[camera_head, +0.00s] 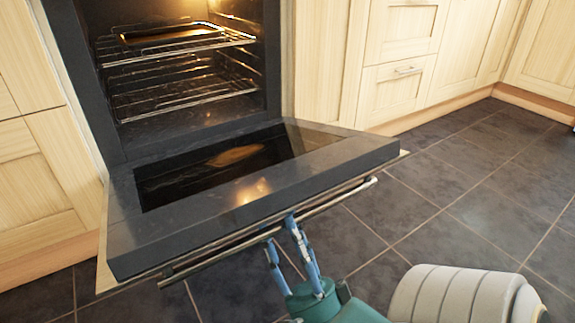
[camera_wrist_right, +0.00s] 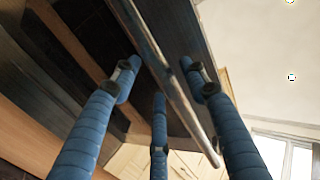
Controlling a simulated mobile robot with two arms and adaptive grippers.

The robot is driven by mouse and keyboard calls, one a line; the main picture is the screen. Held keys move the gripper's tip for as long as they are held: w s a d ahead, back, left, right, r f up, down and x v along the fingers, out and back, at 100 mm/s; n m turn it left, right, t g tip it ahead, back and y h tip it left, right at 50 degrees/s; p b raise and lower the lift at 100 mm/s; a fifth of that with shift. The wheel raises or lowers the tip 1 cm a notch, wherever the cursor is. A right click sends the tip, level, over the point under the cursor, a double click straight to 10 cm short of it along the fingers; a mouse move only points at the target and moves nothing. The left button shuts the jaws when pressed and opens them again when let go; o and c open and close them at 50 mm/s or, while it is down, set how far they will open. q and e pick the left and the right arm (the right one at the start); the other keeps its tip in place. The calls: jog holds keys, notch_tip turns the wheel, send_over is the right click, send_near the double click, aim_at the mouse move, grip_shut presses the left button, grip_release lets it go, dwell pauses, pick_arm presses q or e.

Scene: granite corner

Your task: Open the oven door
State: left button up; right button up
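The oven door (camera_head: 310,160) is swung down wide open, close to level, with its dark glass panel facing up. Its metal handle (camera_head: 345,195) runs along the door's outer edge. My right gripper (camera_head: 281,229), with blue fingers, is at the handle near its middle. In the right wrist view, the handle (camera_wrist_right: 165,75) passes between the spread fingers of my right gripper (camera_wrist_right: 160,85). The fingers look apart, not closed on the bar; whether one touches it is unclear. My left gripper is not in view.
The lit oven cavity (camera_head: 185,70) holds wire racks and a tray (camera_head: 170,34). Pale wooden cabinets (camera_head: 400,90) stand on both sides. Dark floor tiles (camera_head: 450,200) are clear to the right of the door.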

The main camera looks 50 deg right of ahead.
notch_tip(320, 180, down, 10)
jog(key=shift+s, duration=0.4)
dwell(0.7)
jog(key=shift+a+f, duration=0.1)
jog(key=shift+f, duration=0.05)
dwell(0.5)
